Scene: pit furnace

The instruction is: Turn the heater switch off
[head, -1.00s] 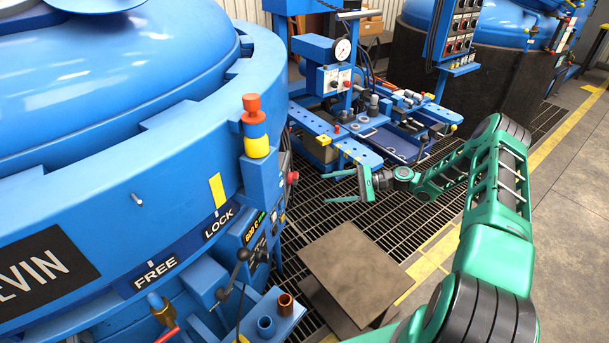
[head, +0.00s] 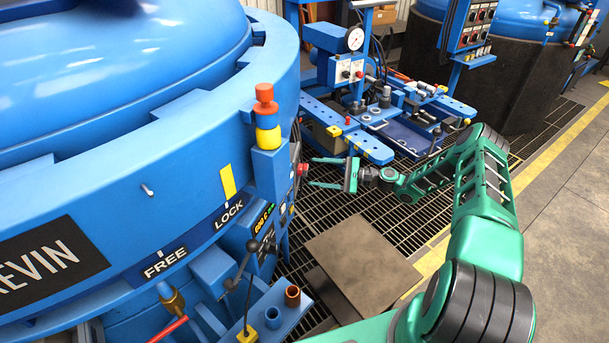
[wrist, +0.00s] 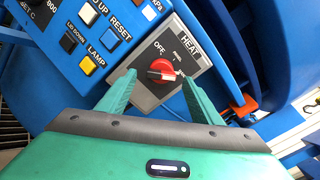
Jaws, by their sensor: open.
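The heater switch (wrist: 161,69) is a red rotary knob on a grey plate (wrist: 150,100) marked HEAT and OFF, in the wrist view. A pale mark shows at the knob's right end; I cannot tell exactly which label it points to. My gripper (wrist: 159,76) is open, with one green finger to each side of the knob and a gap on both sides. I cannot tell whether the tips reach its depth. In the head view my gripper (head: 312,172) faces the side of the blue furnace's control panel, close to a red knob or button (head: 303,169).
In the wrist view, RESET (wrist: 112,41), yellow LAMP (wrist: 88,65) and other buttons lie left of the switch. An orange-red part (wrist: 243,105) is at right. In the head view, a brown plate (head: 360,258) stands below my arm, and a blue workstation (head: 370,110) is behind.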

